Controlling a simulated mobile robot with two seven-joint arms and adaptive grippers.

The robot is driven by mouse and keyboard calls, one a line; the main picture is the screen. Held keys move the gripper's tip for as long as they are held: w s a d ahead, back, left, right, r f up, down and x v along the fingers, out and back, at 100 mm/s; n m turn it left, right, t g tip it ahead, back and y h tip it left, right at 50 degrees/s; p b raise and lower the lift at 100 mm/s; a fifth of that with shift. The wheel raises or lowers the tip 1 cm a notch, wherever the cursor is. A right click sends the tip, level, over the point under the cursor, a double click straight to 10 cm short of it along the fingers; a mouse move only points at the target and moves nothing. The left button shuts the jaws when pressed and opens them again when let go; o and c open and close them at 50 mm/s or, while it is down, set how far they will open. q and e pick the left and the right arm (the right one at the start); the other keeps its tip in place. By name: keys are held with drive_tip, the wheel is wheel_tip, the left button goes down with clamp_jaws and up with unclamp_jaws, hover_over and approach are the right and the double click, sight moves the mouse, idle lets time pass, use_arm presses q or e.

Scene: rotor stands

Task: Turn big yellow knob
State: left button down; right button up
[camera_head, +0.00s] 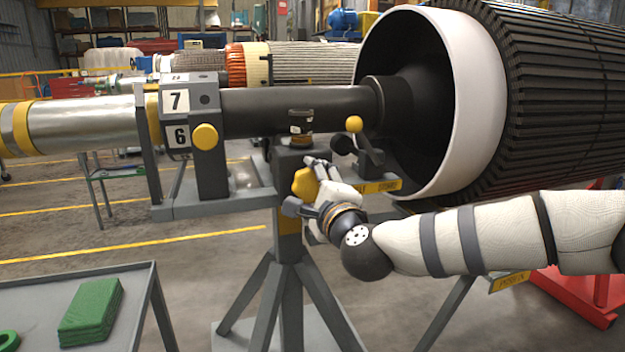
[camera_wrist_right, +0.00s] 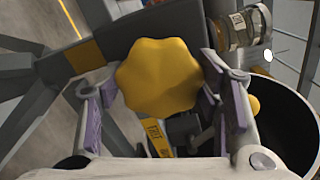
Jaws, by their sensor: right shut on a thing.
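The big yellow knob (camera_head: 305,185) is on the front of the rotor stand's post, below the dark shaft. In the right wrist view, the lobed knob (camera_wrist_right: 159,76) fills the space between the two purple-padded fingers. My right gripper (camera_head: 316,174) reaches in from the right, and its fingers are around the knob's sides. It also shows in the right wrist view (camera_wrist_right: 160,100), shut on the knob. Part of the knob is hidden by the fingers in the head view. My left gripper is not in view.
The stand (camera_head: 291,270) has splayed grey legs. A smaller round yellow knob (camera_head: 205,136) and a yellow ball-ended lever (camera_head: 354,124) are nearby. The large rotor (camera_head: 540,90) is at upper right.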

drive_tip(key=n+p, duration=0.1)
drive_tip(key=n, duration=0.3)
drive_tip(key=shift+r+p, duration=0.1)
drive_tip(key=shift+p, duration=0.2)
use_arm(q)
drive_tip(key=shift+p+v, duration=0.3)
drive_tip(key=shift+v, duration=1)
use_arm(e)
drive_tip(key=shift+n, duration=0.8)
drive_tip(key=o, duration=1.2)
drive_tip(key=shift+c, duration=0.2)
drive_tip(key=v, duration=1.2)
